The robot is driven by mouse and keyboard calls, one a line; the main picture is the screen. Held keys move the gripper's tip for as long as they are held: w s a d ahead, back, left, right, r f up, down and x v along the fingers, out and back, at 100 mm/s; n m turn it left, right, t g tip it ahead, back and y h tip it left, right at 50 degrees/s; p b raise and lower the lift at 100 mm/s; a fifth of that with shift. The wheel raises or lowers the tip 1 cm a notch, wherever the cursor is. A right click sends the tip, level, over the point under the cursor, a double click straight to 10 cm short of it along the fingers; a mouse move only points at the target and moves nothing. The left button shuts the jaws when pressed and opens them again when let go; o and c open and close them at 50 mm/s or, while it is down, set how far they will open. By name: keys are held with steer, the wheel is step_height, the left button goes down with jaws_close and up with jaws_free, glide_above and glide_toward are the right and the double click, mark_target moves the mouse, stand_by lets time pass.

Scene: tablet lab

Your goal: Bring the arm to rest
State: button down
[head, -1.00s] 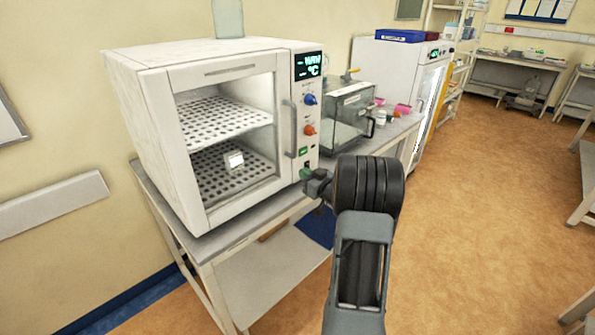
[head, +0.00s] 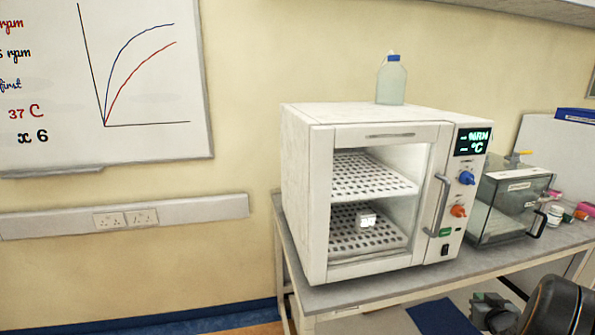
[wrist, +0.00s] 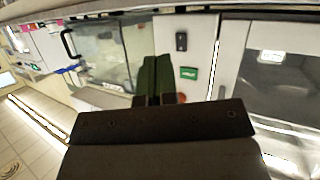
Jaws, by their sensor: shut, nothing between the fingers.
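My gripper (head: 480,302) is low at the right in the head view, in front of the bench and below the incubator's control panel. In the wrist view its two dark green fingers (wrist: 157,78) are together with nothing between them. Part of my arm is cut off by the bottom right corner of the head view. The wrist view shows the incubator's black switch (wrist: 181,41) and green label (wrist: 188,73) near the fingertips. I cannot tell the exact gap between fingers and panel.
The white incubator (head: 300,190) stands on a grey bench (head: 345,294), its glass door shut, a small white item (head: 366,220) on its lower shelf. A bottle (head: 391,82) stands on top. A clear box (head: 512,205) is to its right. Whiteboard and sockets (head: 125,218) are on the left wall.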

steer(key=s+a+m+g, duration=0.3)
steer(key=s+a+g, duration=0.7)
steer(key=a, duration=0.2)
steer(key=s+a+r+n+y, duration=0.1)
steer(key=s+a+r+n, duration=0.1)
steer(key=a, duration=0.9)
steer(key=s+a+r+n+y, duration=0.2)
steer(key=a+r, duration=0.3)
steer(key=a, duration=0.6)
steer(key=shift+s+r+n+y, duration=0.3)
steer(key=shift+s+n, duration=0.1)
steer(key=shift+s, duration=0.5)
steer(key=c, duration=1.9)
jaws_free()
